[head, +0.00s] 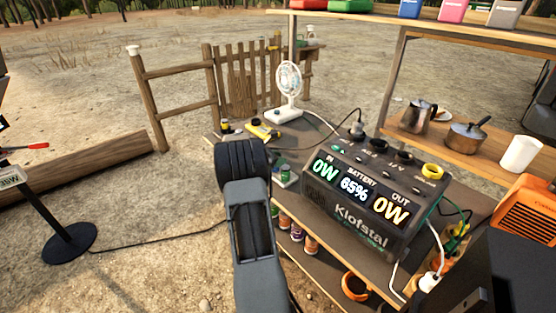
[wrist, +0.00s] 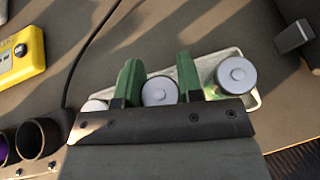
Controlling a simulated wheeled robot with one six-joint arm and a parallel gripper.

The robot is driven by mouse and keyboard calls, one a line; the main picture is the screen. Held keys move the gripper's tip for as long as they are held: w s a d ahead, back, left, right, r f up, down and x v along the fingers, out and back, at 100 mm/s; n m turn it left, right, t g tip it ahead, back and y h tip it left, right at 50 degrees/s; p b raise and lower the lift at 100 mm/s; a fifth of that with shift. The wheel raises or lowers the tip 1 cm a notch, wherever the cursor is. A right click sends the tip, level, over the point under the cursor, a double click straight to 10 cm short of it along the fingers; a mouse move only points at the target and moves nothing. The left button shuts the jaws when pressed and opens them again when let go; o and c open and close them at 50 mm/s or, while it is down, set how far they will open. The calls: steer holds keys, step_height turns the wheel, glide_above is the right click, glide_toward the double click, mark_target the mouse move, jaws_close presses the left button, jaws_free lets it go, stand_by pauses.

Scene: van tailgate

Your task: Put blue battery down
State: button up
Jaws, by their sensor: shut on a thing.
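In the wrist view, my gripper (wrist: 155,72) has its two green fingers closed on a battery (wrist: 160,91) with a pale grey round cap. Only its top shows, so I cannot tell its body colour. The battery is over or in a small pale tray (wrist: 205,62); I cannot tell whether it touches the bottom. A green battery (wrist: 237,75) stands in the tray to the right.
In the wrist view, a yellow device (wrist: 20,55), a black cable (wrist: 88,50) and dark cups (wrist: 37,138) lie left; a dark block (wrist: 293,37) is upper right. In the head view, a large power station (head: 355,195) stands right of my arm, with a white fan (head: 288,82) behind.

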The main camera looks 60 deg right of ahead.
steer(key=shift+f, duration=0.15)
steer(key=o, duration=1.1)
steer(key=shift+c, duration=0.2)
steer(key=shift+r, duration=0.3)
steer(key=p+v, duration=0.1)
steer(key=v, duration=1)
steer(key=a+r+m+t+y, duration=0.3)
steer(key=a+m+t+y, duration=0.15)
steer(key=a, duration=1.55)
steer(key=s+a+f+m+t+y, duration=0.1)
steer(key=s+a+m+t+y, duration=0.1)
steer(key=a, duration=0.9)
steer(key=s+a+m+t+y, duration=0.2)
steer(key=s+a+m+y, duration=0.2)
steer(key=s+a, duration=0.3)
steer(key=a+m, duration=0.1)
steer(key=a, duration=0.3)
steer(key=shift+f+m, duration=0.35)
steer(key=shift+f, duration=0.05)
